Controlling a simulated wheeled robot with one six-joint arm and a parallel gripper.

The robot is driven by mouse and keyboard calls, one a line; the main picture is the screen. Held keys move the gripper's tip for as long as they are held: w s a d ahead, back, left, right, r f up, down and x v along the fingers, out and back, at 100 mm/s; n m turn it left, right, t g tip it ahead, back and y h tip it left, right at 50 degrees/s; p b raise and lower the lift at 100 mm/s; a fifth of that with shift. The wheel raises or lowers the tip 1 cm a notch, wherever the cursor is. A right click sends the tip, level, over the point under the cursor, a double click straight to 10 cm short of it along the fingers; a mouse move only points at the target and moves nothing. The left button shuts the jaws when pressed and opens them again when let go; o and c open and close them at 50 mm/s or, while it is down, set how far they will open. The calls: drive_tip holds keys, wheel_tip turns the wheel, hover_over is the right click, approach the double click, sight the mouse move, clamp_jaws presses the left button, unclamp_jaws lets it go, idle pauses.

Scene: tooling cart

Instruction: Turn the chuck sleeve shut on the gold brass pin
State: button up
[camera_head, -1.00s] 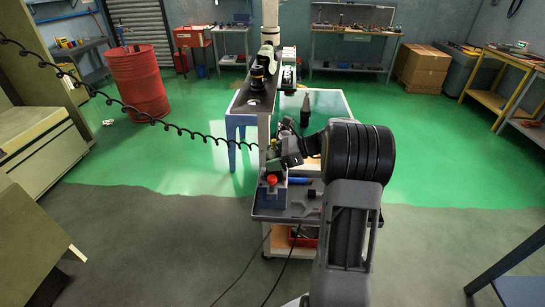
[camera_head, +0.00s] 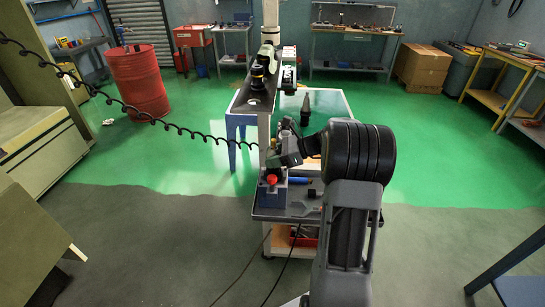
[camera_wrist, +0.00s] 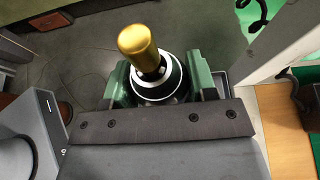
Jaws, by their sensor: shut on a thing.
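In the wrist view, the gold brass pin (camera_wrist: 139,46) stands up out of the top of the chuck, with its rounded end toward the camera. The chuck sleeve (camera_wrist: 156,88) is a dark ring with a white band around the pin's base. My gripper (camera_wrist: 160,85) is shut on the sleeve, one green finger on each side of it. The lower part of the sleeve is hidden behind the dark plate of my gripper. In the head view, my gripper (camera_head: 275,160) is at the cart, and pin and sleeve are too small to make out there.
A red knob (camera_head: 271,179) on a blue-grey block sits just below my gripper on the cart's tray (camera_head: 275,213). A blue item (camera_head: 299,181) lies to its right. A light post (camera_wrist: 275,45) rises at the right in the wrist view. A coiled cable crosses at the left.

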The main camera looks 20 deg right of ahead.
drive_tip(key=m+t+h+b, duration=0.2)
drive_tip(key=m+t+h, duration=0.2)
drive_tip(key=m, duration=0.1)
drive_tip(key=shift+f+t, duration=0.1)
drive_tip(key=shift+t, duration=0.2)
drive_tip(key=m+t+h+b, duration=0.1)
drive_tip(key=m+h+b, duration=0.2)
drive_tip(key=shift+m+t+h, duration=0.3)
drive_tip(key=shift+t, duration=0.1)
drive_tip(key=shift+m+h+b, duration=0.5)
drive_tip(key=shift+h+b, duration=0.1)
drive_tip(key=shift+d, duration=0.1)
drive_tip(key=shift+r, duration=0.2)
drive_tip(key=o, duration=0.9)
drive_tip(key=shift+o, duration=0.2)
drive_tip(key=p+v, duration=0.1)
drive_tip(key=v, duration=1.2)
drive_tip(key=shift+s+p, duration=0.3)
drive_tip(key=shift+s, duration=0.15)
